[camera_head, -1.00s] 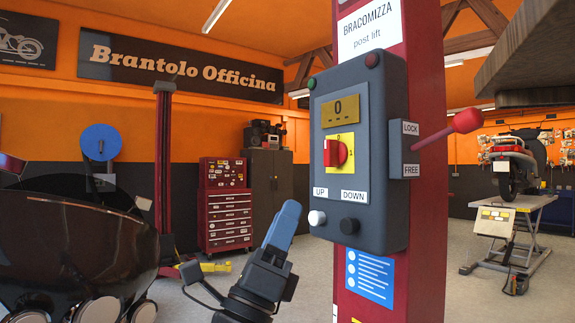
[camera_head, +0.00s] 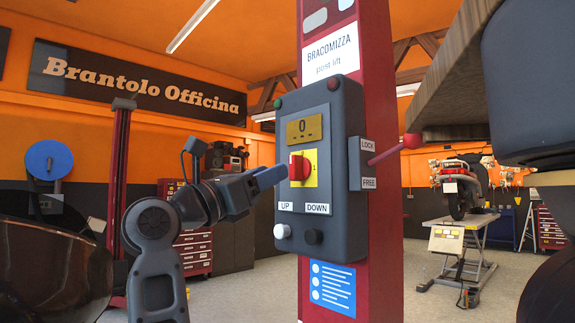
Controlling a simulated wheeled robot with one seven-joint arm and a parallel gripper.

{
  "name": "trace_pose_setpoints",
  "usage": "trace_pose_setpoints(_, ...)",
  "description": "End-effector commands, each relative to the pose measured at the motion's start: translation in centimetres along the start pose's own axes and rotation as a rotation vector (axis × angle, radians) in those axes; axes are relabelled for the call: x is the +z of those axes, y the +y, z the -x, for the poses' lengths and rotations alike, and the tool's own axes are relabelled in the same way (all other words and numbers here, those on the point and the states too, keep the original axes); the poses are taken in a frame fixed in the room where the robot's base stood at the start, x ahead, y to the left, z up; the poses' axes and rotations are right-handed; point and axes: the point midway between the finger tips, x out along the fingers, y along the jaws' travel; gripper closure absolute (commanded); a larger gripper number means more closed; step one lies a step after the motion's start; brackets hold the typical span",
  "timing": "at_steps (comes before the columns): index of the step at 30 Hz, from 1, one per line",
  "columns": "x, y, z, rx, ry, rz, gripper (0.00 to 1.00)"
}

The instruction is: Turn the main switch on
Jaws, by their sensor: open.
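The main switch is a red rotary knob (camera_head: 299,168) on a yellow plate (camera_head: 311,168) marked 0 and 1. It sits on the dark grey control box (camera_head: 342,150) of the red post. The display (camera_head: 304,129) above it reads 0. My gripper (camera_head: 284,172) is just left of the knob, its blue fingers pointing right toward it. Only one finger shows clearly, and whether it touches the knob cannot be told. The gripper is open and holds nothing that I can see.
Below the switch are a white UP button (camera_head: 282,231) and a black DOWN button (camera_head: 313,236). A red-knobbed lever (camera_head: 411,141) sticks out right of the box. A brown overhead platform (camera_head: 440,85) is at upper right. A motorcycle (camera_head: 462,185) stands on a lift behind.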

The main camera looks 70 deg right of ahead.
Motion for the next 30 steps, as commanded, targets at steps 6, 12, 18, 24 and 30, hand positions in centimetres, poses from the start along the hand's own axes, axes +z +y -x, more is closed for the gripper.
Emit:
trace_pose_setpoints(6,0.2,-0.1,-3.7,-0.005,-0.001,0.001,0.55)
trace_pose_setpoints(12,0.2,-0.1,-5.8,-0.002,-0.002,0.001,0.55)
trace_pose_setpoints(18,0.1,-0.1,-6.4,-0.001,-0.002,0.001,0.55)
trace_pose_setpoints(24,0.1,-0.1,-6.4,-0.001,-0.002,0.001,0.57)
trace_pose_setpoints(30,0.1,-0.1,-6.3,-0.001,-0.002,0.001,0.76)
